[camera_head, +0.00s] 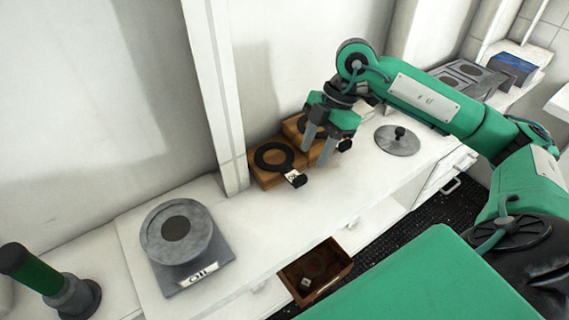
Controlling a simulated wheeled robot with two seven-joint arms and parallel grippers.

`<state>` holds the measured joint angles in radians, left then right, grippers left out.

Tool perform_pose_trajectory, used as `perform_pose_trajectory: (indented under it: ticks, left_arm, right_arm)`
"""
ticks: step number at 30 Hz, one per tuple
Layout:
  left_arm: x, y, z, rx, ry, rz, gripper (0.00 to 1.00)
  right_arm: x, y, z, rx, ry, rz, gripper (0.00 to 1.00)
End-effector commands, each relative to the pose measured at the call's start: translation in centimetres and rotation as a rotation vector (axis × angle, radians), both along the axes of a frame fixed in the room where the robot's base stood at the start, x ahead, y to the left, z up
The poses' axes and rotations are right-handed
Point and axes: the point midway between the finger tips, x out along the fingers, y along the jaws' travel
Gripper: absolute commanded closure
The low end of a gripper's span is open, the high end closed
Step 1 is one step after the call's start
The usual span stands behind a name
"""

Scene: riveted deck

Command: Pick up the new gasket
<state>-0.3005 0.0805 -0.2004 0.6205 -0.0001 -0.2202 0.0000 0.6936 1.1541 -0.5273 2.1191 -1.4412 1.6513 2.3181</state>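Two black ring gaskets lie on brown wooden blocks against the back wall. The nearer gasket (261,157) is in full view, with a small white tag (292,175) with dark marks by its front right edge. The farther gasket (302,125) is partly hidden by my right gripper. I cannot tell from the tags which one is new. My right gripper (317,156) points down just right of the nearer gasket and in front of the farther block. Its two grey fingers are apart, with nothing seen between them. My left gripper is not in view.
A grey scale-like device (178,235) stands at the left of the white counter. A round grey lid with a knob (397,143) lies to the right. An open brown drawer (316,272) juts out below the front edge. A wall post (216,100) rises beside the blocks.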

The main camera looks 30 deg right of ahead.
Motion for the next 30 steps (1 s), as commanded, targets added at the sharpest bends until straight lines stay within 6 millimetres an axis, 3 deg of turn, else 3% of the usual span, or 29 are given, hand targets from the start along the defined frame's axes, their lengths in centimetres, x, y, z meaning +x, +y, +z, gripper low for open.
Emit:
perform_pose_trajectory:
  ticks: [8,18,26,30]
  left_arm:
    - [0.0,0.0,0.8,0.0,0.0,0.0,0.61]
    - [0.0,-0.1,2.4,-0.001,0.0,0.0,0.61]
    - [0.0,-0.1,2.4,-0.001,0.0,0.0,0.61]
    - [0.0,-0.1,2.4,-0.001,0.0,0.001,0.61]
  right_arm:
    - [-0.2,0.9,-1.5,0.001,0.002,0.002,0.6]
    - [-0.5,2.7,-5.3,0.002,0.001,0.0,0.6]
    - [-0.5,2.8,-5.7,0.001,-0.001,0.001,0.6]
    - [-0.5,2.8,-5.7,0.001,-0.001,0.001,0.86]
